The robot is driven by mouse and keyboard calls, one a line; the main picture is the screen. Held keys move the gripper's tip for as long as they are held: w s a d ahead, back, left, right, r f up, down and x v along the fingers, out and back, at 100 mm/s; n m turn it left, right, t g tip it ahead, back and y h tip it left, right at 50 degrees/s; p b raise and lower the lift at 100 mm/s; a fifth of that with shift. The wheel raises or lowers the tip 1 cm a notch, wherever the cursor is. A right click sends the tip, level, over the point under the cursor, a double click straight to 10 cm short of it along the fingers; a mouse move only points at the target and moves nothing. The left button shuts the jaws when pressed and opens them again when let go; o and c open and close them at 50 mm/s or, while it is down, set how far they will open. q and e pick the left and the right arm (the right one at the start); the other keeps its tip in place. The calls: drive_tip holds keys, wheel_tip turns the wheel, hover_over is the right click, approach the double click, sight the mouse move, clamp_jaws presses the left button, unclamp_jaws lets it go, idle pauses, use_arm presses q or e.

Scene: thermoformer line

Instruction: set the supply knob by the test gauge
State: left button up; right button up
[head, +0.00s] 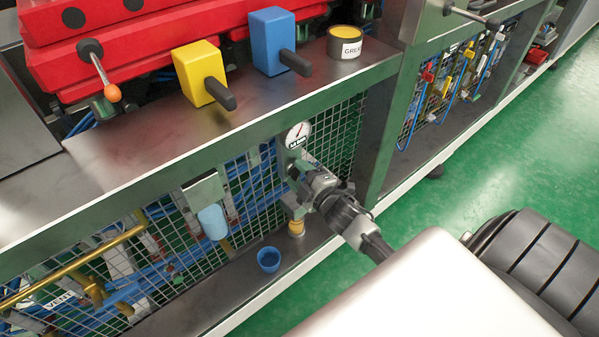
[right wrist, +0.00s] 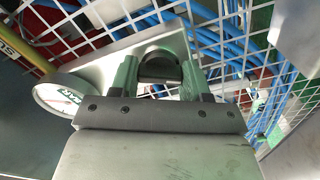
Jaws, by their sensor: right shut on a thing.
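The test gauge (head: 298,134), a round white dial with a red needle and a label below it, is mounted on a plate at the mesh panel under the bench. It also shows tilted at the left of the right wrist view (right wrist: 60,95). My right gripper (head: 299,175) is just below the gauge. In the right wrist view its two green fingers (right wrist: 160,80) are shut on a dark rounded knob (right wrist: 159,66) in front of the plate. Any marking on the knob cannot be read. My left gripper is not in view.
A blue cup (head: 269,260) and a small yellow-topped item (head: 296,228) stand on the lower shelf beneath my right gripper. The bench edge (head: 220,135) runs above it. On the bench are yellow (head: 200,68) and blue (head: 270,40) blocks with dark handles, and a tin (head: 345,42).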

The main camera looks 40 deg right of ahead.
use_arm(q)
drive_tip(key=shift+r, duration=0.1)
use_arm(e)
drive_tip(key=shift+n, duration=0.4)
drive_tip(key=o, duration=0.9)
use_arm(q)
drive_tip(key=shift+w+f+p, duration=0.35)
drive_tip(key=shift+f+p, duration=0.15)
drive_tip(key=shift+p, duration=0.35)
use_arm(e)
drive_tip(key=shift+s+d, duration=0.2)
drive_tip(key=shift+s, duration=2.5)
drive_tip(key=shift+s+d, duration=0.2)
drive_tip(key=shift+s, duration=2.5)
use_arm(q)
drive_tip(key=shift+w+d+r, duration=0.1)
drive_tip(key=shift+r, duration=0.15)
